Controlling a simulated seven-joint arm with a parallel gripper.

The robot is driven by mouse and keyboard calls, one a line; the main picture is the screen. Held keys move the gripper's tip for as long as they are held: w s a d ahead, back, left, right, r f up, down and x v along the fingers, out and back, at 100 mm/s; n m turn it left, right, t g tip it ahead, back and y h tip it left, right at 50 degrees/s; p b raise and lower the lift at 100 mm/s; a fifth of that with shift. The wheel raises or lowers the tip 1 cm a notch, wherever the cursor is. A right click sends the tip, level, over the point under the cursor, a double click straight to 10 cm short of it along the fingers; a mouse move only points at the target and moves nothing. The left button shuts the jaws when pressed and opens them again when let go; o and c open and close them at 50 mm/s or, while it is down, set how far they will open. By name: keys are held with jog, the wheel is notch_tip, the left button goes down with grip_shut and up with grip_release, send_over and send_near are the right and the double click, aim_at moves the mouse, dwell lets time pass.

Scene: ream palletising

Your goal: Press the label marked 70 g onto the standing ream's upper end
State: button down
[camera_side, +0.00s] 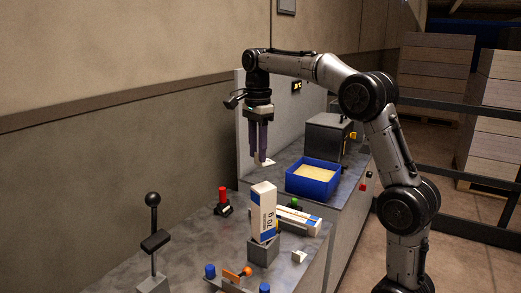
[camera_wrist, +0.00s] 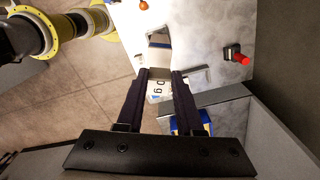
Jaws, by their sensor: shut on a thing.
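My gripper (camera_side: 263,158) points down with its dark fingers shut on a small white label (camera_side: 266,163). In the wrist view the label (camera_wrist: 158,88) shows between the fingertips (camera_wrist: 160,73), with dark print of which "0 g" is readable. The standing ream (camera_side: 263,211) is a white pack with blue, orange and printed marks, upright in a grey holder (camera_side: 262,251). In the side view the gripper and label appear above the ream's upper end, with a gap between them. The exact offset in depth cannot be told.
A second ream (camera_side: 298,219) lies behind the standing one. A blue bin (camera_side: 313,186) stands farther back beside a grey box (camera_side: 326,138). A red-topped post (camera_side: 223,199), a ball-topped lever (camera_side: 153,220) and an orange-handled fixture (camera_side: 236,277) stand on the bench.

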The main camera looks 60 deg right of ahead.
jog(key=shift+f, duration=0.15)
jog(key=shift+f, duration=2.65)
jog(key=shift+f, duration=0.8)
dwell(0.3)
jog(key=shift+c, duration=2.4)
grip_release()
notch_tip(320, 180, up, 12)
jog(key=shift+r, duration=0.9)
jog(key=shift+a, duration=0.15)
